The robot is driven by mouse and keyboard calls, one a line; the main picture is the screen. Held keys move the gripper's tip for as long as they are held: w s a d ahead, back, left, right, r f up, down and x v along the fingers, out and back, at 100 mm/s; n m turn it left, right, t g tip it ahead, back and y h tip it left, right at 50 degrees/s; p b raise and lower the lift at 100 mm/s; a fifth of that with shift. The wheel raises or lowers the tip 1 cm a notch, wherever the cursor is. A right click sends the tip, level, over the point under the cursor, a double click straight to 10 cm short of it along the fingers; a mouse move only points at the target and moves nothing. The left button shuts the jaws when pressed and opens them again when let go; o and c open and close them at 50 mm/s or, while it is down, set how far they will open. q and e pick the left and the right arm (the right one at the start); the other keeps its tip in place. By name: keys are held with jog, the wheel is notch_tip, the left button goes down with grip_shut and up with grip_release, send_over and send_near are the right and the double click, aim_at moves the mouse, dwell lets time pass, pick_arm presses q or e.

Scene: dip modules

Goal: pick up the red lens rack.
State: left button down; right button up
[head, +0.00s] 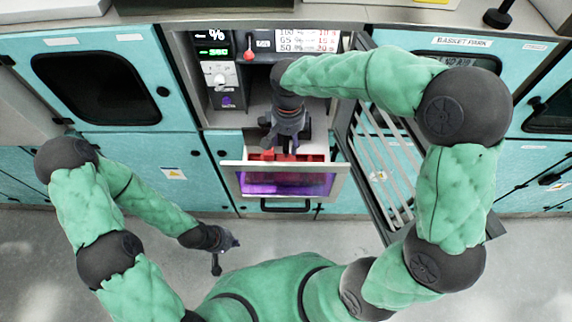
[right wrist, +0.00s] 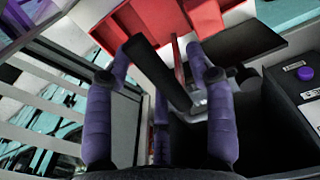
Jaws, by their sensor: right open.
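The red lens rack (head: 262,156) shows as a strip of red behind the top edge of the glowing purple glass front, below my right gripper. In the right wrist view the red rack (right wrist: 156,22) lies at the top, beyond the fingertips. My right gripper (head: 284,140) is open over the bay, and its purple fingers (right wrist: 150,75) show apart with a dark handle-like bar (right wrist: 158,72) between them in the picture. I cannot tell whether they touch it. My left gripper (head: 220,252) hangs low at the left over the floor, away from the rack; its jaw state is unclear.
An open barred door (head: 378,160) stands right of the bay, close to my right arm. A control panel with a display and knob (head: 218,75) is at the bay's left. Teal cabinets (head: 160,160) line both sides. The floor (head: 130,270) in front is clear.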

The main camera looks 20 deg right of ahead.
grip_shut()
jog(key=shift+r, duration=0.1)
